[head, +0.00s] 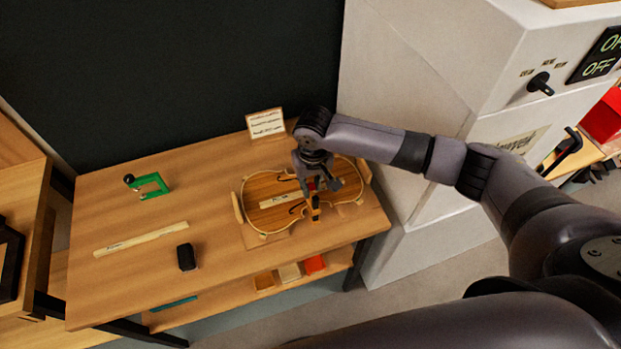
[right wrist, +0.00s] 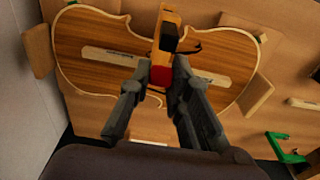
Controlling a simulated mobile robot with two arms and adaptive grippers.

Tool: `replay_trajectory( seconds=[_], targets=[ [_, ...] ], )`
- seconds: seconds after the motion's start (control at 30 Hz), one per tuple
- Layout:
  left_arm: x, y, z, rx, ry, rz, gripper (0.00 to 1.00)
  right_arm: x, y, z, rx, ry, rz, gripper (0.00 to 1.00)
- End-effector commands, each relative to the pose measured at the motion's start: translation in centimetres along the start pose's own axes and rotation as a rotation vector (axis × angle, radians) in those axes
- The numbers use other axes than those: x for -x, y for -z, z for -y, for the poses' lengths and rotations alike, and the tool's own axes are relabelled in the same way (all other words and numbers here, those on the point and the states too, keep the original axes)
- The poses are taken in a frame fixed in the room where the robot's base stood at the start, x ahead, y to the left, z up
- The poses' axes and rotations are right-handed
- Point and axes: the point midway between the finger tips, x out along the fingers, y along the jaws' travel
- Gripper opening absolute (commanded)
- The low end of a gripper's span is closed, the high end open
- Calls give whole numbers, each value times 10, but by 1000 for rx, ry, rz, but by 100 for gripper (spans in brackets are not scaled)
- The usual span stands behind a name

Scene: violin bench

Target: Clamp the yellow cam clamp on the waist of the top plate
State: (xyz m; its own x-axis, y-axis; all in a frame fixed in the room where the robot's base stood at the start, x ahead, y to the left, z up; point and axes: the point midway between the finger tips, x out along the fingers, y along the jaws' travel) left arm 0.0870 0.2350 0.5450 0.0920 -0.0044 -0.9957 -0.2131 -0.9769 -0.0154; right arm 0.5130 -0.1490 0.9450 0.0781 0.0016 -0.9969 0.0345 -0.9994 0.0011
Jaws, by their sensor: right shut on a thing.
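The violin top plate (head: 272,186), pale-edged with striped wood, lies flat on the bench among small wooden blocks; it also shows in the right wrist view (right wrist: 95,40). My right gripper (head: 316,186) is over the plate's waist, at its near edge. In the right wrist view its fingers (right wrist: 160,80) are shut on the yellow cam clamp (right wrist: 168,18), around a red part of it. The clamp, yellow with a black part, also shows in the head view (head: 315,203). It lies across the waist; I cannot tell whether it touches the plate. My left gripper is not in view.
A green clamp (head: 152,186), a pale wooden strip (head: 140,239) and a black block (head: 186,257) lie on the left of the bench (head: 110,205). A small sign (head: 266,123) stands behind the plate. A pale machine housing (head: 420,70) rises right of the bench.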

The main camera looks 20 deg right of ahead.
Motion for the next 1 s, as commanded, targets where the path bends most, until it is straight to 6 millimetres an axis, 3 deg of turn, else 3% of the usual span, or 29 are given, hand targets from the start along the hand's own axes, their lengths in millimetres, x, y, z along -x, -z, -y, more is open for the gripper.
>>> replay_trajectory(
  seconds=[0.03, 0.17, 0.57, 0.6, 0.9, 1.0],
  targets=[
    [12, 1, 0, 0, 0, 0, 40, 3, -5, 0, 2, 1, -21, 0],
    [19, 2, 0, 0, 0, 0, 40, -1, -8, 0, 0, 1, -85, 0],
    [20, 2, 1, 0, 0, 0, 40, -4, -8, 0, 0, 1, -124, 0],
    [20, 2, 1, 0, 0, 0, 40, -4, -8, 0, 0, 1, -124, 19],
    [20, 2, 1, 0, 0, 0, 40, -4, -8, 0, 0, 1, -124, 38],
    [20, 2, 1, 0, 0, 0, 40, -4, -8, 0, 1, 1, -124, 38]
  ],
)
